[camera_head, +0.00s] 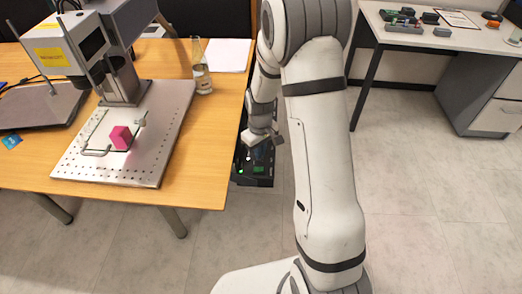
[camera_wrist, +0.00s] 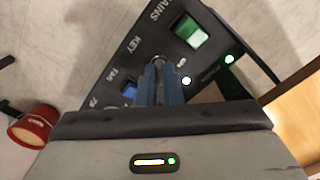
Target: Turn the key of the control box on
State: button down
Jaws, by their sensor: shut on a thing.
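The control box (camera_head: 258,172) is black and sits low beside the right edge of the wooden table, partly behind my arm. In the wrist view its panel (camera_wrist: 118,62) carries the words MAINS and KEY, a lit green switch (camera_wrist: 190,32), a green light (camera_wrist: 229,59), a white light (camera_wrist: 186,80) and a blue button (camera_wrist: 129,90). My gripper (camera_wrist: 159,72) is over the KEY position with its blue fingers close together. It is shut on the key, which the fingers almost wholly hide. The key's angle cannot be told. In the head view my gripper (camera_head: 260,137) is above the box.
Open floor lies at the right.

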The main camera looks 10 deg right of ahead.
jog(key=shift+s, duration=0.1)
jog(key=c, duration=1.6)
grip_release()
jog(key=shift+r+p, duration=0.4)
jog(key=shift+r, duration=3.5)
